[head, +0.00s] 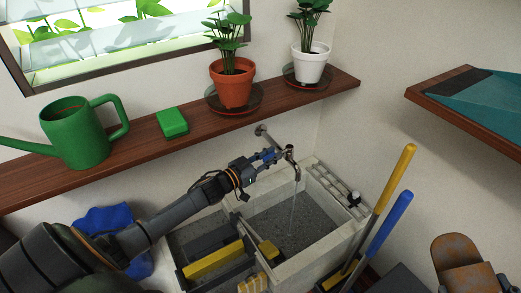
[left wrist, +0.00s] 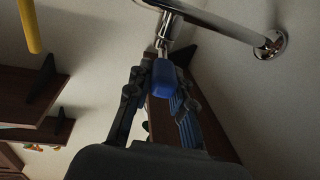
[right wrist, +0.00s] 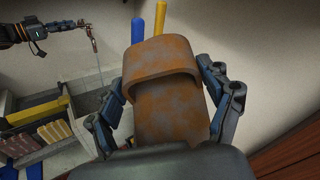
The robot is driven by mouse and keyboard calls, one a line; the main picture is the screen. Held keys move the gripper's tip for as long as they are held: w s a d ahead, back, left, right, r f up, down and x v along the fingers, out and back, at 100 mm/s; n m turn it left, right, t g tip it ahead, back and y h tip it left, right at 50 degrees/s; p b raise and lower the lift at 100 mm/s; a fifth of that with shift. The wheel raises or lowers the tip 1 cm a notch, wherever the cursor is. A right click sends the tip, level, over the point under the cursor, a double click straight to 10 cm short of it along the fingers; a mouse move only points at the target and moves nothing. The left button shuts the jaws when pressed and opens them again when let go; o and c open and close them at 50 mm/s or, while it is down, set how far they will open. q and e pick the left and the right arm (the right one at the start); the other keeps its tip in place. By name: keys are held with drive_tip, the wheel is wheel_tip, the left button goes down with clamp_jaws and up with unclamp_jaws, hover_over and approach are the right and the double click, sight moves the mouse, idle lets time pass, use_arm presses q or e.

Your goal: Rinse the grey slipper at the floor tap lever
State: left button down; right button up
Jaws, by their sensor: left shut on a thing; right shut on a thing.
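The slipper (head: 462,264) is grey and covered in brown, rusty-looking stains. It is at the lower right in the head view and upright in the middle of the right wrist view (right wrist: 165,75). My right gripper (right wrist: 163,105) is shut on it, one finger on each side, away from the water. The chrome tap (head: 291,160) projects from the wall above the stone basin (head: 330,235), and a thin stream of water runs from it. My left gripper (head: 272,157) is shut on the tap's blue lever (left wrist: 163,78).
A yellow handle (head: 395,175) and a blue handle (head: 390,225) stand between basin and slipper. A yellow block (head: 213,259) and brushes lie at the basin's left part. A shelf (head: 165,150) with plants and a watering can (head: 78,135) runs behind.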

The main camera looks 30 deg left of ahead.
use_arm(q)
drive_tip(key=shift+s+d+n+t+y+p, duration=0.15)
drive_tip(key=shift+d+n+y+p, duration=0.2)
drive_tip(key=shift+y, duration=0.25)
drive_tip(key=shift+d+n+t+y+p, duration=0.15)
drive_tip(key=shift+d+n+y+p, duration=0.1)
drive_tip(key=shift+n+y, duration=0.3)
drive_tip(key=c, duration=1.2)
unclamp_jaws()
drive_tip(key=shift+o, duration=0.2)
drive_tip(key=s+a, duration=0.2)
drive_tip(key=s, duration=1)
